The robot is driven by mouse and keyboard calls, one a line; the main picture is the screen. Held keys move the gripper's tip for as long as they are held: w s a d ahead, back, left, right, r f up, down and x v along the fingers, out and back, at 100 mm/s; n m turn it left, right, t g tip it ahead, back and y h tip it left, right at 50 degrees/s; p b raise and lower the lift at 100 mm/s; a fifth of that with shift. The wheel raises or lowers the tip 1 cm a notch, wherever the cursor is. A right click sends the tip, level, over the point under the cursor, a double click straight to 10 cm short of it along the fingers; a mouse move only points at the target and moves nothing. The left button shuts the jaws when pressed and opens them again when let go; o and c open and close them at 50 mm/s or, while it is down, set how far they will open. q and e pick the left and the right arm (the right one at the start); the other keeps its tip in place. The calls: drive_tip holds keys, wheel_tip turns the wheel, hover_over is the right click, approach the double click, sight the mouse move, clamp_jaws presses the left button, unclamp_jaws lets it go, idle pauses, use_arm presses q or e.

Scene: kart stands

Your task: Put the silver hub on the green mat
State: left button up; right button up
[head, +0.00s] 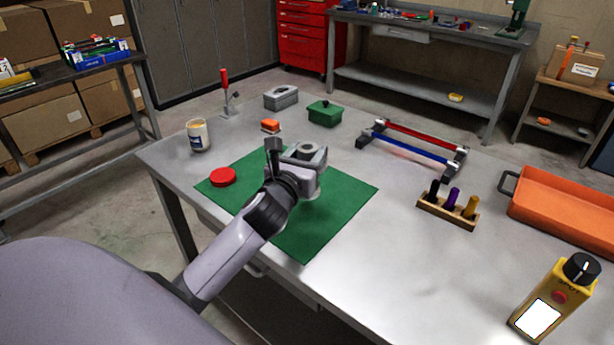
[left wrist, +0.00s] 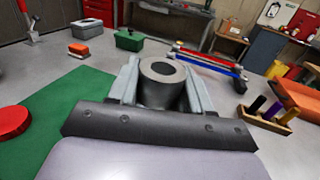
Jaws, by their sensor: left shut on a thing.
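The silver hub (head: 306,149) is a short grey metal ring with a hole through its middle. It also shows in the left wrist view (left wrist: 162,72), upright between the two fingers. My left gripper (head: 296,153) is shut on the hub, over the back part of the green mat (head: 345,192). I cannot tell whether the hub touches the mat or is held above it. The mat lies flat on the metal table, partly covered by my left arm. My right gripper is not in view.
A red disc (head: 222,177) lies on the mat's left part. Behind stand a white can (head: 199,136), an orange block (head: 270,126), a green box (head: 325,113) and a grey box (head: 281,97). A rack with red and blue bars (head: 411,150) and a peg block (head: 446,211) are to the right.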

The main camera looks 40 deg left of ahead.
use_arm(q)
drive_tip(key=shift+f+b, duration=0.55)
drive_tip(key=shift+f, duration=1.7)
drive_tip(key=shift+f, duration=0.15)
drive_tip(key=o, duration=0.9)
drive_tip(key=shift+f, duration=0.15)
drive_tip(key=o, duration=0.4)
drive_tip(key=shift+r, duration=0.2)
drive_tip(key=v, duration=1.2)
drive_tip(key=shift+b, duration=0.4)
